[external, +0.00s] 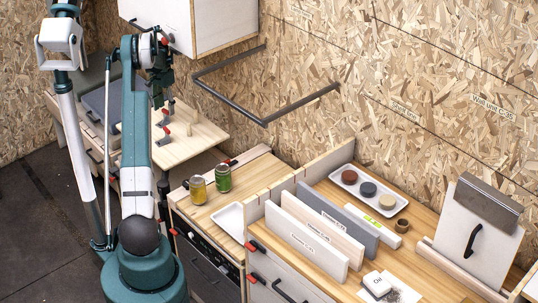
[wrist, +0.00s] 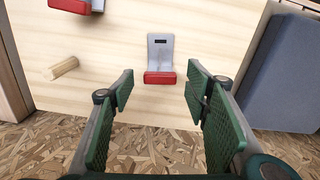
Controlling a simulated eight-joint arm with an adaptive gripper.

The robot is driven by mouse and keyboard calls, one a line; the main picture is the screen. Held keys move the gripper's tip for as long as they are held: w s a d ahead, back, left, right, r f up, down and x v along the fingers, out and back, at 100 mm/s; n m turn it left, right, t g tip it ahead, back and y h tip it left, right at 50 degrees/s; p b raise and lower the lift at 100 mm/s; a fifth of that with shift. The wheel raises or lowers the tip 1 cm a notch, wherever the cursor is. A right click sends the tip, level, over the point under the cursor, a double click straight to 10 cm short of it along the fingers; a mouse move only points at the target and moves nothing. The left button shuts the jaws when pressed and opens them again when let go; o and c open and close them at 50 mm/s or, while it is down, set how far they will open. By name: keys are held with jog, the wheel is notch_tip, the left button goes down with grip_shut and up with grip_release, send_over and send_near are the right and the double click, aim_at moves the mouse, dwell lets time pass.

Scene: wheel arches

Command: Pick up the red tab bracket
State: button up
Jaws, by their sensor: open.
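A red tab bracket (wrist: 160,58), a grey metal plate with a dark slot and a red tab along its lower edge, is on a pale wooden surface in the wrist view. My gripper (wrist: 158,86) is open and empty. Its two green padded fingers point toward this bracket, one to each side of it in the picture, apparently not touching it. A second grey bracket with a red tab (wrist: 77,6) is partly cut off at the top left. In the external view my gripper (external: 160,92) hangs over small red-tabbed pieces (external: 165,113) by the pale counter; its fingers are hard to make out there.
A small wooden peg (wrist: 64,68) is left of the bracket. A blue-grey block (wrist: 290,80) stands at the right. In the external view, a wall cabinet (external: 225,25) is close to my arm; two jars (external: 223,178) stand on the lower counter.

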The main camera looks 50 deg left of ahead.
aim_at(166, 121)
jog(key=shift+f, duration=0.1)
dwell(0.3)
jog(key=shift+f+b, duration=0.65)
jog(key=shift+f, duration=1.75)
jog(key=c, duration=1)
